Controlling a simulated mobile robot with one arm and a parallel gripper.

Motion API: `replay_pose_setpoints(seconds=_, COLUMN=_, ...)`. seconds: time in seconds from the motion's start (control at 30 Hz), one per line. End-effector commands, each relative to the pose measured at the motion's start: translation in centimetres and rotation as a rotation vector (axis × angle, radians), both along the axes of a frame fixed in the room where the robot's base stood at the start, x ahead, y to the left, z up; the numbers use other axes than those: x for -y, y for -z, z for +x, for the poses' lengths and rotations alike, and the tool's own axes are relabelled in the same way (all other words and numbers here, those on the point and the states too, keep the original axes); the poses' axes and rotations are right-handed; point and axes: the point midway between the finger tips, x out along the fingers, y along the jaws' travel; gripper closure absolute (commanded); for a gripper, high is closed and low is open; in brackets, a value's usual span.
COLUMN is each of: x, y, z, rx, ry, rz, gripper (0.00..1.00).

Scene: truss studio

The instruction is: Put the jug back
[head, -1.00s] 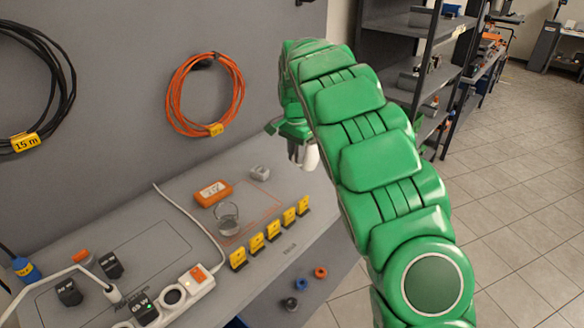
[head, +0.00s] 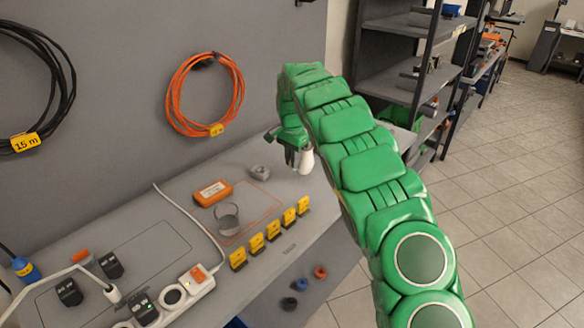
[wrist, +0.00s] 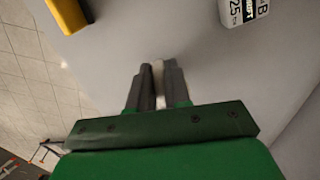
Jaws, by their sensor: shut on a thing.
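My gripper (head: 299,162) is shut on a small white, rounded thing (head: 307,160), which I take to be the jug. It hangs above the right end of the grey bench, beyond the red-outlined area (head: 272,193). My arm and fingers hide much of it, so its handle and spout cannot be made out. In the wrist view, my gripper's dark fingers (wrist: 157,72) are close together with a thin pale strip (wrist: 158,76) between them, over a plain grey surface.
A grey round cup-like thing (head: 228,218) stands by the outline's left edge. An orange box (head: 212,193) and a small grey block (head: 260,172) lie behind. Several yellow tags (head: 271,230) line the front. A power strip (head: 172,295) is at left.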

Motion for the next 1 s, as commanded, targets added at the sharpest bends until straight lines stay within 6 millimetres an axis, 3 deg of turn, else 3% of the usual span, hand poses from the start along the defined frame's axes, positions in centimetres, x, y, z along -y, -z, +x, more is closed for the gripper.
replay_pose_setpoints(seconds=0.23, x=-0.1, y=0.7, z=0.5, rx=0.001, ry=0.0, rz=0.001, gripper=1.0)
replay_pose_setpoints(seconds=0.47, x=-0.1, y=3.5, z=0.4, rx=0.0, ry=0.0, rz=0.001, gripper=1.0)
replay_pose_setpoints(seconds=0.83, x=-0.1, y=3.8, z=0.4, rx=0.0, ry=0.0, rz=0.001, gripper=1.0)
replay_pose_setpoints(seconds=0.87, x=-0.1, y=3.8, z=0.4, rx=0.0, ry=0.001, rz=0.001, gripper=0.8)
replay_pose_setpoints(seconds=1.0, x=-0.1, y=3.8, z=0.4, rx=0.0, ry=0.0, rz=0.001, gripper=0.58)
